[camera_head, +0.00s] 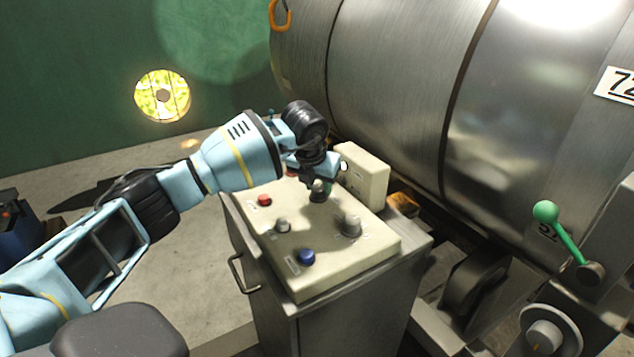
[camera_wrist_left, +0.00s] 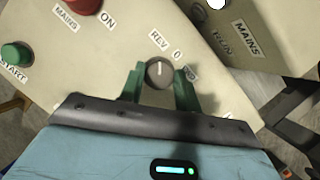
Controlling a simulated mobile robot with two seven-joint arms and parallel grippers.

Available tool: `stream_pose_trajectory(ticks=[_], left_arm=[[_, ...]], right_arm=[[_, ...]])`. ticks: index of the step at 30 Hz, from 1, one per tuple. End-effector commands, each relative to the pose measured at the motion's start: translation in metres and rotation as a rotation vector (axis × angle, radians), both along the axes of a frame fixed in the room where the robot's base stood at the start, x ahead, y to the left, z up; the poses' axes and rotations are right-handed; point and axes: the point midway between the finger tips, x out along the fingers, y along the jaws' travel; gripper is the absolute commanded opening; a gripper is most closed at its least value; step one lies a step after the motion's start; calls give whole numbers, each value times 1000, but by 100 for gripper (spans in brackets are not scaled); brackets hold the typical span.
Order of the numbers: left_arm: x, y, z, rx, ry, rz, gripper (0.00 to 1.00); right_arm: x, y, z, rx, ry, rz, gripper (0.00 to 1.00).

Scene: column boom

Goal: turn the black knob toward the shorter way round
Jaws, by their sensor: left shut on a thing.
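The black knob (camera_head: 318,196) is on the far part of the sloped cream control panel. My left gripper (camera_head: 318,187) reaches down to it from above and partly covers it. In the left wrist view the knob (camera_wrist_left: 159,73) looks dark grey and round, with a pale pointer line near upright. Labels REV and 0 show beside it, and a third label is partly hidden by a finger. The left gripper's green fingers (camera_wrist_left: 160,82) are shut on the knob, one on each side. My right gripper is not in view.
The panel (camera_head: 330,268) also carries a red button (camera_head: 264,200), a blue button (camera_head: 307,257), and two grey knobs (camera_head: 283,225) (camera_head: 352,225). A cream box (camera_head: 365,177) stands behind the knob. A large metal drum (camera_head: 400,80) and a green-balled lever (camera_head: 546,211) are to the right.

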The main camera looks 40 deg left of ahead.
Motion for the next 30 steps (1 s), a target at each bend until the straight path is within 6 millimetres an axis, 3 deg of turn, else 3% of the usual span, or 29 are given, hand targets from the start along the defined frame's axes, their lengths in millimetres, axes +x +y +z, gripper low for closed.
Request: stream_pose_trajectory(ticks=[8, 9, 13, 23, 30], left_arm=[[1, 0, 1, 1, -3, 2, 10], [1, 0, 1, 0, -3, 2, 37], [0, 0, 1, 0, -2, 1, 54], [-1, 0, 3, 0, -1, 1, 55], [-11, -3, 32, 0, -6, 0, 55]], right_arm=[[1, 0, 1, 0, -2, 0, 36], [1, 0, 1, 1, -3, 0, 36], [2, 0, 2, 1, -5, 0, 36], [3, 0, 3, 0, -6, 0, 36], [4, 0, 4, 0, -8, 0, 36]])
